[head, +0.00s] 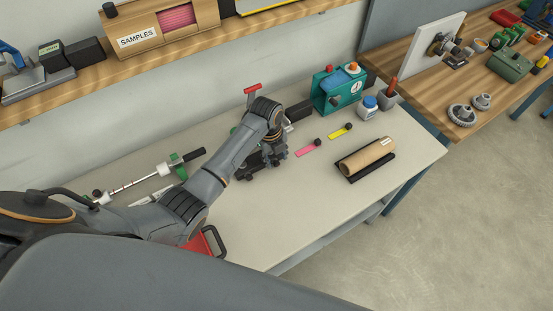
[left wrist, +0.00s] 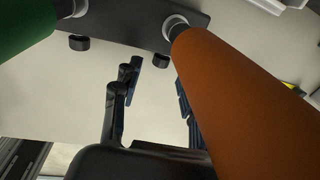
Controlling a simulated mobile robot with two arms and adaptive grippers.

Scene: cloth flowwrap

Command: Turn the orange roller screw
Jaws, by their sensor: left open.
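The orange roller screw (left wrist: 245,105) is a large smooth orange cylinder on the right of the left wrist view. A pale collar joins its upper end to a dark plate (left wrist: 128,24). A green cylinder (left wrist: 22,25) is at the left on the same plate. My left gripper (left wrist: 155,95) is open, its dark fingers apart with bare tabletop between them. The roller partly covers the right finger; I cannot tell whether they touch. In the head view my left gripper (head: 263,157) is low over the bench, and my arm hides the roller there. My right gripper is not in view.
The grey bench (head: 300,205) is clear in front. Right of my gripper lie pink (head: 308,148) and yellow (head: 340,132) strips and a brown roll (head: 367,157). A teal device (head: 337,92) stands behind. A red T-handle (head: 252,89) rises behind my arm.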

